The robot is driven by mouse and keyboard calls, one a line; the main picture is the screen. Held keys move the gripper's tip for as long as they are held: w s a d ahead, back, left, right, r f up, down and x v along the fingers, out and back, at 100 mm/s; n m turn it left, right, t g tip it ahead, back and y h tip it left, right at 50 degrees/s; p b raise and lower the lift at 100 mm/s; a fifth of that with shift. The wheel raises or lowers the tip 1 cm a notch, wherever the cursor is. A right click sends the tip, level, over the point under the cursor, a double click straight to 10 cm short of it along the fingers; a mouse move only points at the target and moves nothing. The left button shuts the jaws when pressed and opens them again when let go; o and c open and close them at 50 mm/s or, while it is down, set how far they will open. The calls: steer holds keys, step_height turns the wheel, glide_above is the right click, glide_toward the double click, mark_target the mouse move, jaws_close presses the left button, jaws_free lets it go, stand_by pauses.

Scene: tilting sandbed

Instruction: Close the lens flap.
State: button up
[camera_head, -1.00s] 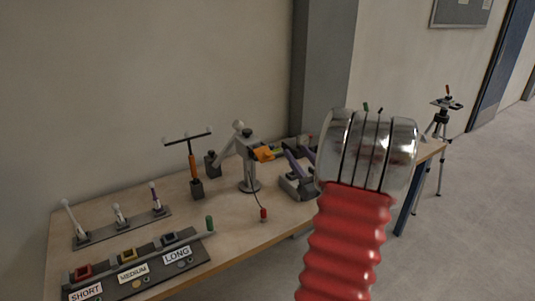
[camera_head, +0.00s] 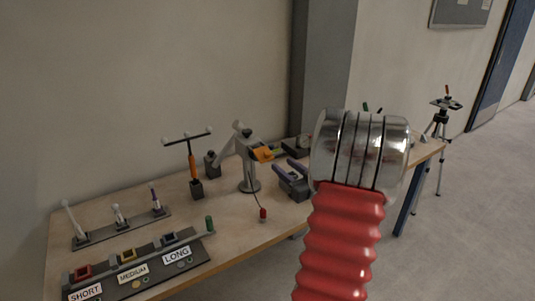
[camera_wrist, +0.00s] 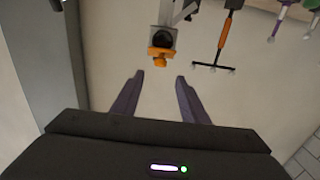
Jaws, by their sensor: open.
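The lens flap (camera_head: 263,153) is an orange plate on a grey device (camera_head: 247,150) on a stand at the middle of the table. In the wrist view the orange flap (camera_wrist: 161,52) stands open beside the dark round lens (camera_wrist: 164,37), on the side towards my fingers. My gripper (camera_head: 284,161) has purple fingers and is just right of the flap in the head view. In the wrist view my gripper (camera_wrist: 159,77) is open and empty, its fingertips short of the flap and roughly lined up with it, apart from it.
A T-shaped stand with an orange handle (camera_head: 192,167) is left of the device. A red-tipped cable end (camera_head: 263,213) hangs in front. A labelled panel (camera_head: 138,270) and several levers (camera_head: 118,217) fill the left. My red-sleeved arm covers the table's right part.

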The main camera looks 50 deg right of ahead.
mark_target(269, 153)
steer(key=x, duration=1.1)
steer(key=shift+w, duration=0.1)
steer(key=shift+c, duration=0.2)
jaws_close()
